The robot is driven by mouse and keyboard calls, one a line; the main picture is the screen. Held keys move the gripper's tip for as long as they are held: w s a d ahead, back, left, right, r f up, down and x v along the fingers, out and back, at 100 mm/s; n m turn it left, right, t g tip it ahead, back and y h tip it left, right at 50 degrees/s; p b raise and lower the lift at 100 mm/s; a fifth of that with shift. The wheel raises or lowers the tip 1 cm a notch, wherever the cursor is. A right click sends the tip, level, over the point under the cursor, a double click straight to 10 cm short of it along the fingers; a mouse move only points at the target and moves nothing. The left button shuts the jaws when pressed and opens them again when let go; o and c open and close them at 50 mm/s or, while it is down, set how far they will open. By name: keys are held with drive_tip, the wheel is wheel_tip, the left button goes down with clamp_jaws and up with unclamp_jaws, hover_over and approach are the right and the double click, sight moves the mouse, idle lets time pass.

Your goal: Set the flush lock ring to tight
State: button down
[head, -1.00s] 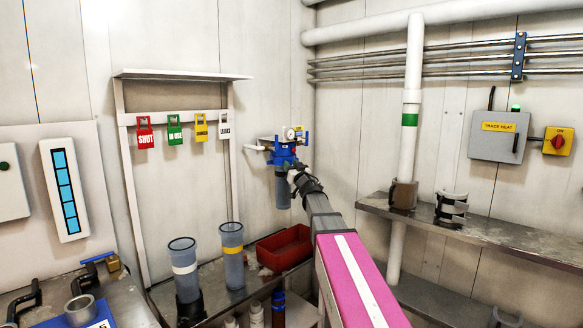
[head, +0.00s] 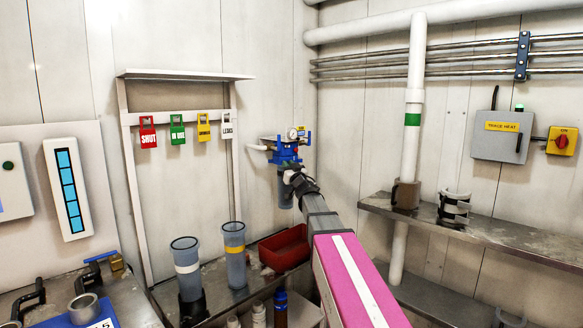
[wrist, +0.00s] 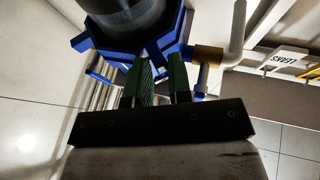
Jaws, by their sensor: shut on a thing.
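The blue flush lock ring (wrist: 158,47) fits around the dark round filter bowl in the wrist view, with blue tabs sticking out from its rim. My gripper (wrist: 161,66) is shut on a part of the ring, its two green-padded fingers either side of it. In the head view, the blue filter head (head: 287,153) hangs at the back wall, with a gauge on top and a clear grey bowl (head: 284,188) below. My gripper (head: 289,174) reaches it from the front right. The exact grip point and the ring's marks are hidden there.
A blue valve handle and brass fitting (wrist: 207,56) sit close right of my fingers. A shelf below holds two clear canisters (head: 234,255) and a red bin (head: 284,247). Coloured tags (head: 177,130) hang left of the filter. A steel shelf (head: 480,231) runs along the right wall.

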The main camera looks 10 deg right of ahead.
drive_tip(key=shift+w+a+r, duration=0.1)
drive_tip(key=shift+w+a, duration=0.05)
drive_tip(key=shift+a, duration=0.2)
drive_tip(key=c, duration=1.2)
unclamp_jaws()
drive_tip(key=shift+a, duration=0.15)
drive_tip(key=shift+o, duration=0.2)
drive_tip(key=shift+w+r, duration=0.1)
drive_tip(key=shift+w, duration=0.15)
drive_tip(key=shift+s, duration=0.1)
drive_tip(key=v, duration=1.1)
drive_tip(key=shift+s+d, duration=0.25)
drive_tip(key=shift+s, duration=0.05)
drive_tip(key=shift+f, duration=0.25)
